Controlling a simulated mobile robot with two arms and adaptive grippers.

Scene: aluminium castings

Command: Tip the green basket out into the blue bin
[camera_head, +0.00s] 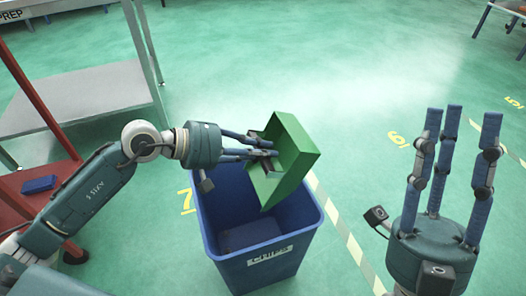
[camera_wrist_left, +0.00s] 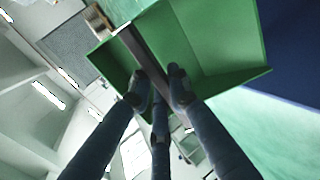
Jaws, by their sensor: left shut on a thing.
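The green basket (camera_head: 294,150) is held tilted steeply above the blue bin (camera_head: 268,268). My left gripper (camera_head: 266,148) is shut on the basket, its fingers around a dark bar. The left wrist view shows the basket's green inner walls (camera_wrist_left: 215,35) and the bar (camera_wrist_left: 142,52) between the fingers (camera_wrist_left: 162,88). No castings can be made out inside the basket. The bin stands upright on the floor with its open top below the basket; its floor looks dark, and I cannot tell what lies there. My right gripper (camera_head: 461,125) is open and empty, fingers pointing up, to the right of the bin.
A grey shelf table (camera_head: 95,92) stands at the upper left. A red cart (camera_head: 62,160) with a small blue item (camera_head: 40,184) is at the left. A striped floor line (camera_head: 345,235) runs right of the bin.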

